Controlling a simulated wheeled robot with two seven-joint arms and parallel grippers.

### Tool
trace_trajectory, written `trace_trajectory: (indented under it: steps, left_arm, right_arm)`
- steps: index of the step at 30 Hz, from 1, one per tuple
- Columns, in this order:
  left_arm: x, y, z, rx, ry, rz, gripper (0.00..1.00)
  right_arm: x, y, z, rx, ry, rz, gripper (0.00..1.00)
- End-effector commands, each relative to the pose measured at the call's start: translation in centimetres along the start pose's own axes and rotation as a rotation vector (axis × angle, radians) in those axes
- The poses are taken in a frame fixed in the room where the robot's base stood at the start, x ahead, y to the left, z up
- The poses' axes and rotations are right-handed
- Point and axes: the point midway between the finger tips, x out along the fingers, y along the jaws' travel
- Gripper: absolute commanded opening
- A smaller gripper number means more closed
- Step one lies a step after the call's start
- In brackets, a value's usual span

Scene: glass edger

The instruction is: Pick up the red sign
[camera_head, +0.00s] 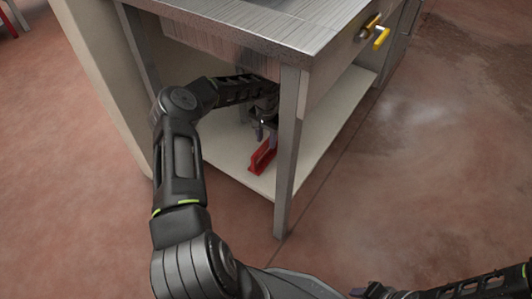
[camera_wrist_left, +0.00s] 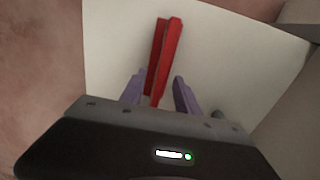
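The red sign (camera_head: 262,156) lies on the lower white shelf of a metal table, near its front edge. In the left wrist view the red sign (camera_wrist_left: 163,58) shows as a long, narrow red piece with two edges, its near end between the fingers. My left gripper (camera_head: 259,130) reaches under the tabletop, just above the sign. In the left wrist view its two purplish fingers (camera_wrist_left: 156,90) are apart, one on each side of the sign, with gaps visible. My right gripper (camera_head: 372,291) shows only in part at the bottom edge; its fingers are unclear.
The metal tabletop (camera_head: 270,22) is above my left arm. A table leg (camera_head: 289,150) stands just right of the gripper. The white shelf (camera_head: 338,112) is bare to the right. A yellow-handled valve (camera_head: 381,38) sticks out at the table's side. The reddish floor at right is clear.

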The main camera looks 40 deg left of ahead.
Motion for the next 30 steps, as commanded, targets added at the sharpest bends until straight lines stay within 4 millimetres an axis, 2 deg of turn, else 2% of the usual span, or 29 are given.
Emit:
trace_trajectory:
  steps: [5, 11, 15, 30]
  left_arm:
    - [0.5, 0.0, 0.0, 0.000, -0.001, 0.000, 0.38]
    - [3.5, -0.1, 0.0, -0.001, -0.003, 0.000, 0.38]
    - [5.0, -0.1, 0.0, -0.001, -0.001, 0.000, 0.38]
    - [5.2, -0.1, 0.0, 0.000, -0.001, 0.000, 0.38]
  right_arm:
    - [0.3, 0.1, 0.0, 0.000, 0.001, 0.000, 0.36]
    - [2.3, 0.8, -0.2, 0.002, 0.010, 0.001, 0.36]
    - [3.0, 1.0, -0.4, 0.002, 0.016, 0.001, 0.36]
    - [2.9, 0.9, -0.4, 0.002, 0.016, 0.001, 0.36]
